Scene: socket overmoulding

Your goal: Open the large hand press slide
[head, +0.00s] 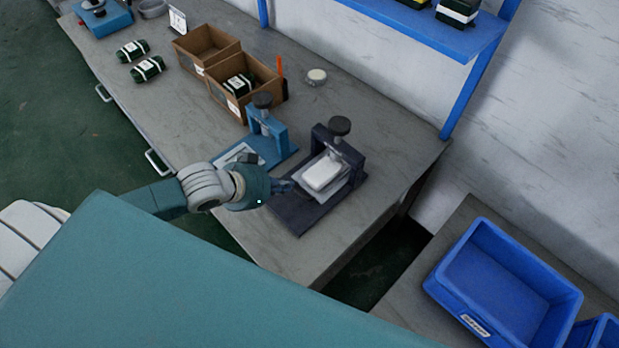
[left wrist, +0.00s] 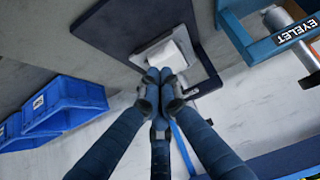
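The large hand press (head: 335,142) is the dark one near the bench's right end, with a round dark knob on top. Its slide (head: 338,190) is a pale plate on the dark base (head: 295,215), carrying a white block (head: 322,174). My left gripper (head: 288,187) is at the left front edge of this press, low beside the slide. In the left wrist view the fingertips (left wrist: 160,76) come together just in front of the white block (left wrist: 166,53) and slide frame. I see nothing clearly between them. My right gripper is not in view.
A smaller blue press (head: 268,133), labelled EYELET in the left wrist view (left wrist: 295,35), stands close on the left. Cardboard boxes (head: 245,85) and green-black parts (head: 147,69) lie further along the bench. Blue bins (head: 505,285) stand at the lower right. A gap separates the two benches.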

